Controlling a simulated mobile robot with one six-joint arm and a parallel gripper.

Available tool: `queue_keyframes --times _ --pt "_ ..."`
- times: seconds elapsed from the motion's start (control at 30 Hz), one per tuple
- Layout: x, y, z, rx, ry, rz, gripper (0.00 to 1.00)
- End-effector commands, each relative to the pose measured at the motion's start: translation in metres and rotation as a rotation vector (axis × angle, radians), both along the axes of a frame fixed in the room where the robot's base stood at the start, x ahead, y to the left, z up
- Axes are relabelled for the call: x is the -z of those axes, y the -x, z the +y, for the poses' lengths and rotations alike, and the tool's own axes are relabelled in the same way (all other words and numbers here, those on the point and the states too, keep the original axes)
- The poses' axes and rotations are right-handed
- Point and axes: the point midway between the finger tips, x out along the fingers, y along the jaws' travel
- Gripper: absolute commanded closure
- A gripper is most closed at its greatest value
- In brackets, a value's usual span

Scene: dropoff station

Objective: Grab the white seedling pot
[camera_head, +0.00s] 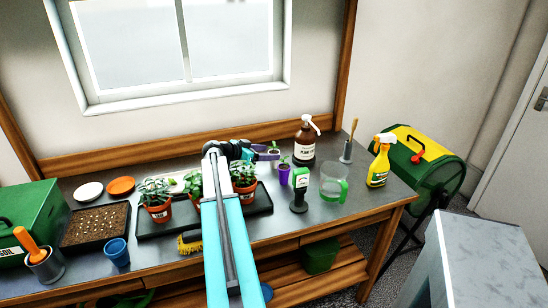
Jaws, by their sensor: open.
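The white seedling pot (274,160) is small and pale, with a little green sprout. It stands towards the back of the grey metal bench, left of the brown bottle. My gripper (272,152) reaches over the bench from the left, with purple fingers open at the pot. The fingers overlap the pot in this view and hide part of it. I cannot tell whether they touch it or how far they are around it. A purple seedling pot (284,176) stands just in front of it.
The wall is close behind.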

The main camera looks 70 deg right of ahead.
Motion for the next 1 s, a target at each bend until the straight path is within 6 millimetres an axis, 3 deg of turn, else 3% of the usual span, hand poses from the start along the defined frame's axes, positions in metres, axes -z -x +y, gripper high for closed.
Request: queue_keyframes --times 0.2,0.73,1.0 --pt "0.0052 0.0071 -0.0120 0.000 0.000 0.000 0.39" --pt "0.0059 0.0070 -0.0116 0.000 0.000 0.000 0.39" --pt "0.0059 0.0070 -0.0116 0.000 0.000 0.000 0.84"
